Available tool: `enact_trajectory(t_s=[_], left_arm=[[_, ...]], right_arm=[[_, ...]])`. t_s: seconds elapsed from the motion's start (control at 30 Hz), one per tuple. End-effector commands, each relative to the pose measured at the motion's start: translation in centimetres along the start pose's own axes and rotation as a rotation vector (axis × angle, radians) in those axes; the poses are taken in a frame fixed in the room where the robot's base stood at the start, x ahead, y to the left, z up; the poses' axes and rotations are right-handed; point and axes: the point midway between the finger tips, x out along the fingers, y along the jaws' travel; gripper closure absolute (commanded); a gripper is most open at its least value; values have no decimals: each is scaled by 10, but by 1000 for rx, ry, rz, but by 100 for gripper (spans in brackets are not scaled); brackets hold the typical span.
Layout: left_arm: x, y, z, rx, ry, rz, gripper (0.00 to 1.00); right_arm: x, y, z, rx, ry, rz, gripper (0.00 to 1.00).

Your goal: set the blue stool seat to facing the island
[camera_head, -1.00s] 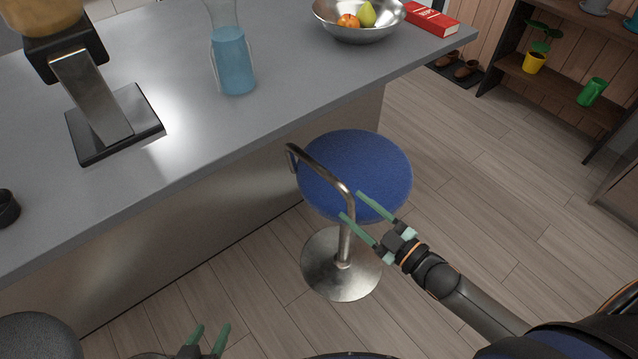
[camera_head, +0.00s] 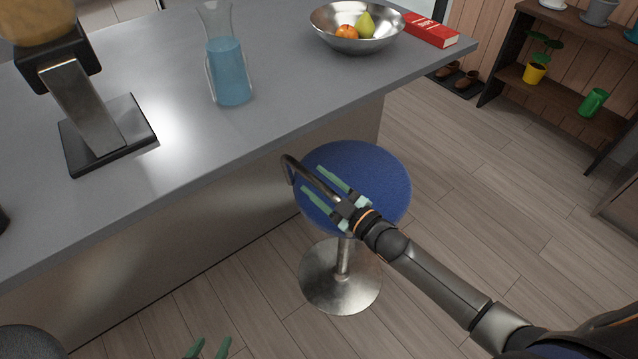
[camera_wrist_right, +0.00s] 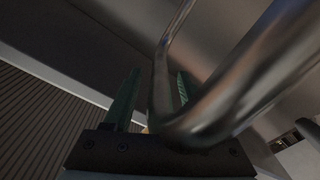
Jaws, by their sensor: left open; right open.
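The blue stool seat (camera_head: 385,185) is round, on a metal post with a round base (camera_head: 340,285), beside the kitchen island (camera_head: 240,130). A bent metal tube rail (camera_head: 305,175) runs along the seat's left and near side. My right gripper (camera_head: 311,178) is open at this rail, over the seat in the head view. In the right wrist view the rail (camera_wrist_right: 163,75) shows between the two open fingers, close to the camera; I cannot tell whether they touch it. My left gripper (camera_head: 210,346) is open and empty at the bottom edge, over the floor.
Another dark seat (camera_head: 30,342) is at the bottom left. Floor right of the stool is clear, up to a shelf (camera_head: 560,90).

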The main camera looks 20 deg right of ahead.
Motion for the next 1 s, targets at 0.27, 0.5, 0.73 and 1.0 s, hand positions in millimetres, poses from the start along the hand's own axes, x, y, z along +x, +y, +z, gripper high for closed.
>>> enact_trajectory(t_s=[0.27,0.5,0.73,1.0], left_arm=[[0,1,-3,1,6,2,43],[0,1,-4,2,9,2,43],[0,1,-4,2,10,2,43],[0,0,-4,2,11,1,43]], right_arm=[[0,0,0,1,0,0,51],[0,0,0,1,0,0,78],[0,0,0,1,0,0,100],[0,0,0,1,0,0,100]])
